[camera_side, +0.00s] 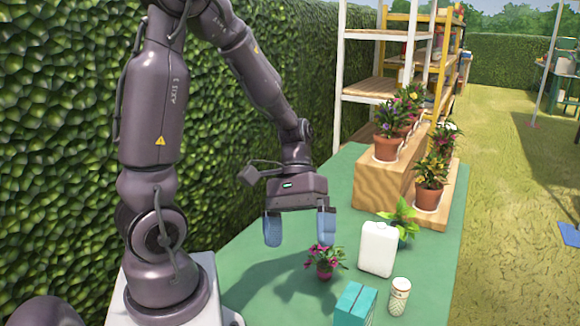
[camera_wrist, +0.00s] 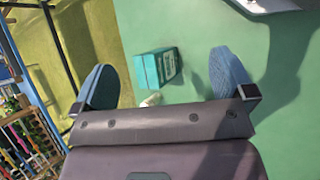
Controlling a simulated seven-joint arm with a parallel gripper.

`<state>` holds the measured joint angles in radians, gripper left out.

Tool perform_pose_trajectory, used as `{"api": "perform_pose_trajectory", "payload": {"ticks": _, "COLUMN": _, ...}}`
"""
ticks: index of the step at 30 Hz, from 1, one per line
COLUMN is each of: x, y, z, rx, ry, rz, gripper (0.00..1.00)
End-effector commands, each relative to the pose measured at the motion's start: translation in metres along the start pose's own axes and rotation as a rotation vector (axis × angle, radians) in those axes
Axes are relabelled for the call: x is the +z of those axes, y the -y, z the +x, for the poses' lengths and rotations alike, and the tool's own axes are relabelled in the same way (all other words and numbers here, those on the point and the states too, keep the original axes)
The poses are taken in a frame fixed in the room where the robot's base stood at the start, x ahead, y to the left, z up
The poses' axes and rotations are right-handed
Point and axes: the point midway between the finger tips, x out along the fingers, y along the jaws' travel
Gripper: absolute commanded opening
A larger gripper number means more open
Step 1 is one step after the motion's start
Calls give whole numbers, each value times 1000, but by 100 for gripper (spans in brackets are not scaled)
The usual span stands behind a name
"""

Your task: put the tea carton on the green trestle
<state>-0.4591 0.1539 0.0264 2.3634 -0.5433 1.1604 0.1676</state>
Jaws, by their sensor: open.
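The tea carton seems to be the teal box (camera_side: 355,305) with a lighter front at the near edge of the side view. It rests on a green surface (camera_side: 265,290), which may be the top of the green trestle. The carton also shows in the wrist view (camera_wrist: 152,70), framed between my fingers but apart from them, with printing on one side. My gripper (camera_side: 300,243) is open and empty, its blue fingertips pointing down above the green surface. In the wrist view the two fingers (camera_wrist: 163,60) are wide apart.
A pink-flowered pot (camera_side: 324,268), a white jug (camera_side: 378,248) and a cream canister (camera_side: 400,296) stand close to the carton. Potted flowers (camera_side: 388,146) sit on wooden steps (camera_side: 375,185) behind. A hedge (camera_side: 60,150) runs along the left. A green table (camera_side: 560,70) stands far right.

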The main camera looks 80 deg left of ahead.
Motion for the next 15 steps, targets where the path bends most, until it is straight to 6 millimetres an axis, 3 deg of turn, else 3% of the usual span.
{"api": "perform_pose_trajectory", "payload": {"ticks": 6, "x": 38, "y": -26, "z": -36, "rx": -259, "ry": -338, "rz": 375, "gripper": 100}}
{"api": "perform_pose_trajectory", "payload": {"ticks": 15, "x": 80, "y": -48, "z": -77, "rx": -399, "ry": -743, "rz": 732, "gripper": 100}}
